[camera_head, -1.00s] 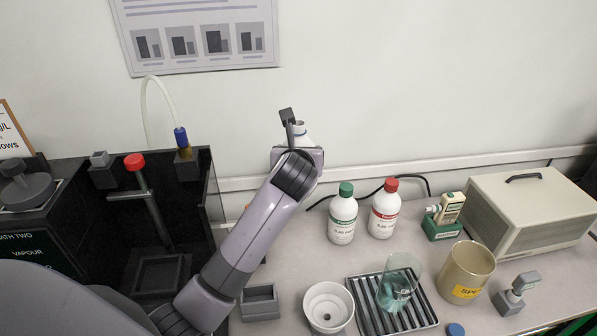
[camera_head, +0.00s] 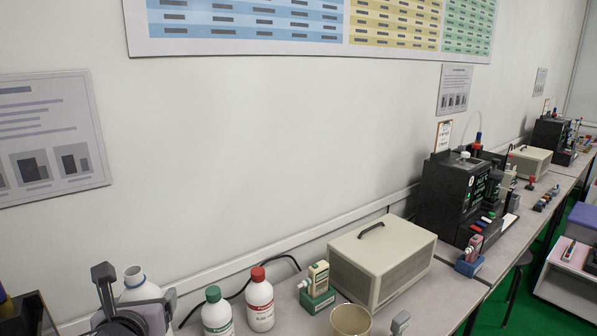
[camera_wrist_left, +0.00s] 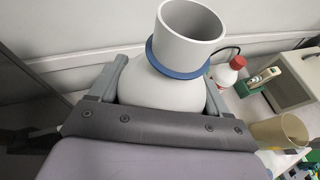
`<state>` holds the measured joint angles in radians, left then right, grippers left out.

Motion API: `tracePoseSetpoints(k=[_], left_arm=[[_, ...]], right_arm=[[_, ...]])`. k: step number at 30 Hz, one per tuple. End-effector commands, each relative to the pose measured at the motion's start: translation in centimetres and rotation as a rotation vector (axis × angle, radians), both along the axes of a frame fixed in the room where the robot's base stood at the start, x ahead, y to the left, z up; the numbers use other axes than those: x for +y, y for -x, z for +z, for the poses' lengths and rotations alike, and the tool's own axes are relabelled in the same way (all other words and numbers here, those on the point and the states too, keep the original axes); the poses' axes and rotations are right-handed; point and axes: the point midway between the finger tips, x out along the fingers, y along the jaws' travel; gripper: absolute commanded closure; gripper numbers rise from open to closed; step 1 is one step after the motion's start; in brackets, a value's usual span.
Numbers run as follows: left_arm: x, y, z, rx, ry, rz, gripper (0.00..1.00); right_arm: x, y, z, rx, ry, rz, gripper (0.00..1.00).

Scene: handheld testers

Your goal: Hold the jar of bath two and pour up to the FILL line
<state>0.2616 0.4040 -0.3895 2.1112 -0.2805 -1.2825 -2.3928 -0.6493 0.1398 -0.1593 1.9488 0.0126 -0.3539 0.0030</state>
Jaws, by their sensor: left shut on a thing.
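A white bottle with a wide open mouth and a blue ring at its neck (camera_wrist_left: 178,92) is between the fingers of my left gripper (camera_wrist_left: 160,90), which is shut on it. In the head view the bottle's white neck (camera_head: 135,282) shows at the lower left, between the fingers of my left gripper (camera_head: 137,298). The bottle looks about upright; its contents and lower part are hidden. No FILL line or glass jar can be made out now. My right gripper is not in view.
A green-capped bottle (camera_head: 217,312), a red-capped bottle (camera_head: 260,302), a meter in a green holder (camera_head: 317,290) and a tan beaker (camera_head: 350,321) stand right of the gripper. A beige box (camera_head: 380,262) is behind them. A black station (camera_head: 445,195) stands farther right.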

Motion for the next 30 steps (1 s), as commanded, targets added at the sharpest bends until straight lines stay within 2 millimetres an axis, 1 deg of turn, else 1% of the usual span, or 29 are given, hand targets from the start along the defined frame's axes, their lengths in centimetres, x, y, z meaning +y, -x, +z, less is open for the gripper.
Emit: tracePoseSetpoints(k=[1,6,9,13,18,30], left_arm=[[-0.5,1.1,-0.3,-0.003,-0.005,-0.031,0.76],[-2.5,4.7,-1.7,-0.001,-0.004,-0.131,0.76],[-3.5,6.6,-2.4,-0.002,-0.003,-0.180,0.76],[-4.4,8.4,-3.0,-0.003,0.000,-0.224,0.76],[-4.9,9.4,-3.3,-0.005,0.000,-0.248,0.76],[-4.9,9.4,-3.3,-0.006,0.001,-0.249,0.76]], right_arm=[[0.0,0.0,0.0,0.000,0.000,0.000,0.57],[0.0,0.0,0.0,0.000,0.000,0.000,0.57],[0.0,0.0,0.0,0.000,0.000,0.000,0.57],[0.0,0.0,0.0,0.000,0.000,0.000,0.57],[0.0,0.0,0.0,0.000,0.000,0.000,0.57],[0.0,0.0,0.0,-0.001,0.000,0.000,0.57]])
